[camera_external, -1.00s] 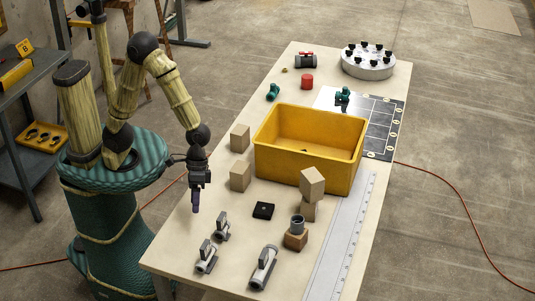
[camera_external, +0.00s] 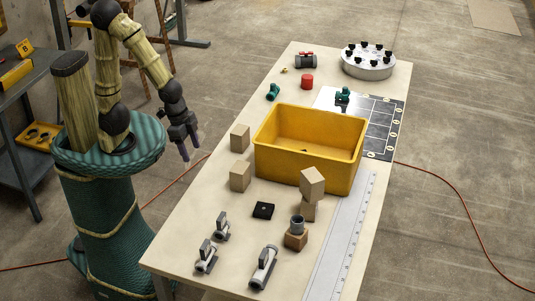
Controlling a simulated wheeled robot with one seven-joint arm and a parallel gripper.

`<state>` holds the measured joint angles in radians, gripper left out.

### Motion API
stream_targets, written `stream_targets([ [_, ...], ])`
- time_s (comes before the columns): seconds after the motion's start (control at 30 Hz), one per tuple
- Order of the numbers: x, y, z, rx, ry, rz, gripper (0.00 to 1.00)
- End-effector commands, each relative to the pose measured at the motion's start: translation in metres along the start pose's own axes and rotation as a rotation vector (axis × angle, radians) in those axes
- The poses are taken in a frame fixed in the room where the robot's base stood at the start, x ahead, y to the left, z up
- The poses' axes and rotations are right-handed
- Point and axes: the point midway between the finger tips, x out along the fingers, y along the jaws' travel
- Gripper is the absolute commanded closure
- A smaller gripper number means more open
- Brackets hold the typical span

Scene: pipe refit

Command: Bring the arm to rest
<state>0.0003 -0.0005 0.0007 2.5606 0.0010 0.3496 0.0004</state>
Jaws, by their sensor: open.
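My gripper (camera_external: 184,150) hangs off the left side of the table (camera_external: 205,205), above the floor and close to my body, with its fingers pointing down. It looks open and nothing shows between its fingers, though they are small and dark. My arm is folded, with its elbow raised high and its forearm sloping down to the right. The gripper touches nothing that I can see.
A yellow bin (camera_external: 308,165) stands mid-table. Wooden blocks (camera_external: 240,177), grey valves (camera_external: 264,267), a black square piece (camera_external: 263,210) and a ruler strip (camera_external: 341,245) lie nearby. A round holder (camera_external: 368,68) stands at the far end. A grey shelf (camera_external: 35,90) is at left.

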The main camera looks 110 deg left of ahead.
Motion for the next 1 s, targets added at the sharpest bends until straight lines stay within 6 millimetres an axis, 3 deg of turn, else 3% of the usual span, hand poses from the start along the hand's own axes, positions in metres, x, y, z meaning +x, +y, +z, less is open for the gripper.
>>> stream_targets([
  [0.03,-0.025,0.0,-0.006,0.0,0.0,0.0,0.41],
  [0.23,-0.058,0.0,-0.014,-0.001,-0.001,0.0,0.41],
  [1.0,-0.058,0.0,-0.014,-0.001,0.0,0.0,0.41],
])
